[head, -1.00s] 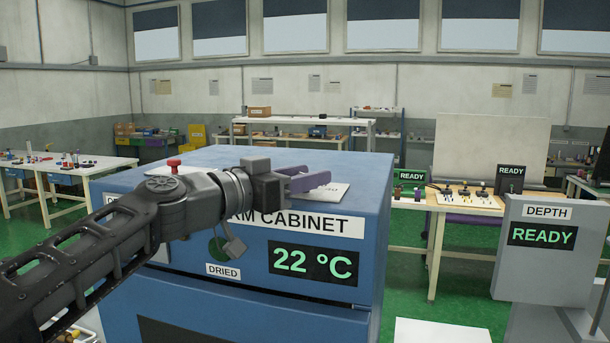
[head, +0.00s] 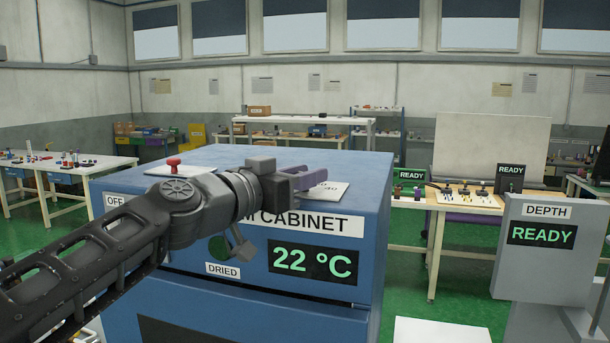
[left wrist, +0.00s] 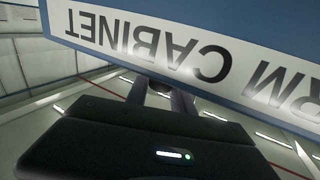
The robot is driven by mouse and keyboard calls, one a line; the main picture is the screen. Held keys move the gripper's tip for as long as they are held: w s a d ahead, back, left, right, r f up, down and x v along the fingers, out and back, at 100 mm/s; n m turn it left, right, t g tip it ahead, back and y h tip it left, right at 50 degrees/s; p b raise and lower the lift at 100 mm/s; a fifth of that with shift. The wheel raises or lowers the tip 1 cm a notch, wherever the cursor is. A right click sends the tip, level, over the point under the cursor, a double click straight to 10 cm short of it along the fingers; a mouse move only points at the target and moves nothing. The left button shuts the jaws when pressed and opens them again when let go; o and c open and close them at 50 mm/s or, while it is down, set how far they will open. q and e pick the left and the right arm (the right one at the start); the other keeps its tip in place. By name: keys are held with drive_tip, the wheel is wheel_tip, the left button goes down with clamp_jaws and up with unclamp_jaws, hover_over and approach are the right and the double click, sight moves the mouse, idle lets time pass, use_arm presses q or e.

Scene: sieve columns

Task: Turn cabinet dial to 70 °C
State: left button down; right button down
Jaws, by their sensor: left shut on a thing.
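The blue warm cabinet (head: 340,180) stands in front of me. Its display (head: 312,262) reads 22 °C. An OFF label (head: 114,200) is at the upper left of its front, and a DRIED label (head: 223,270) is below my arm. No dial is visible; my left arm covers part of the front. My left gripper (head: 300,178) is at the cabinet's upper front edge, over the start of the name label (head: 305,223). The left wrist view shows the label upside down, close to the dark fingers (left wrist: 158,95).
A red knob (head: 173,163) stands on the cabinet top at left, and a white card (head: 328,191) lies there behind my gripper. A grey DEPTH unit (head: 545,250) reading READY is at right. Benches with small parts stand left and behind. Green floor shows between.

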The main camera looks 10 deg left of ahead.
use_arm(q)
drive_tip(key=c, duration=1.1)
unclamp_jaws()
drive_tip(key=shift+c, duration=0.2)
drive_tip(key=shift+s+a, duration=0.1)
drive_tip(key=shift+s+a, duration=0.1)
drive_tip(key=shift+s, duration=0.15)
drive_tip(key=b+v, duration=0.3)
drive_tip(key=v, duration=0.4)
drive_tip(key=shift+s, duration=0.1)
